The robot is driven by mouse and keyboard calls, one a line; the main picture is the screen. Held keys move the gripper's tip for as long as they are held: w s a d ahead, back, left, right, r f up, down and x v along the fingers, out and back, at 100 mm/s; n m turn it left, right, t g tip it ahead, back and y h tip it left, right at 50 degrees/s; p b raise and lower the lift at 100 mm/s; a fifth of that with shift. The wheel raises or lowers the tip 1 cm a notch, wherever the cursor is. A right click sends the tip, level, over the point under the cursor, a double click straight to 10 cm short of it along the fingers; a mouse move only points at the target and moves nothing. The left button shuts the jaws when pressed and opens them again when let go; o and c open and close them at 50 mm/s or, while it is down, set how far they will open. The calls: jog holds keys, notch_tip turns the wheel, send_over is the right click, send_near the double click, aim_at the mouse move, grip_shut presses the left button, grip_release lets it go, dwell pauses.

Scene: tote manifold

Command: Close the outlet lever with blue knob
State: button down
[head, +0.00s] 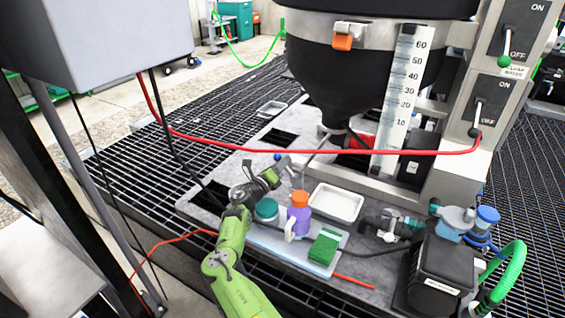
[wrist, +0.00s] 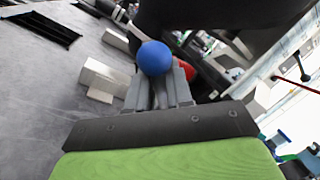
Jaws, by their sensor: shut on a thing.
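The blue knob (wrist: 154,58) of the outlet lever sits at the tips of my gripper (wrist: 158,88) in the wrist view. The grey fingers are shut on the lever just below the knob; the lever itself is mostly hidden between them. In the head view the small blue knob (head: 277,156) shows at the end of my gripper (head: 281,166), left of the black hopper's (head: 337,105) lower outlet. The lever's pivot is hidden, and I cannot tell its exact angle.
A purple bottle with orange cap (head: 299,215), a green sponge (head: 324,246) and a white tray (head: 337,203) lie on the platform right of my arm. A red hose (head: 330,152) crosses in front of the hopper. Grey blocks (wrist: 105,78) stand left of my fingers.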

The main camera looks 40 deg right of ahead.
jog(key=shift+w+a+f+n, duration=0.1)
jog(key=shift+w+f+n, duration=0.15)
jog(key=shift+n, duration=0.35)
jog(key=shift+f, duration=0.1)
jog(key=c, duration=1.2)
grip_release()
notch_tip(320, 180, up, 10)
jog(key=p, duration=0.3)
jog(key=shift+p, duration=0.3)
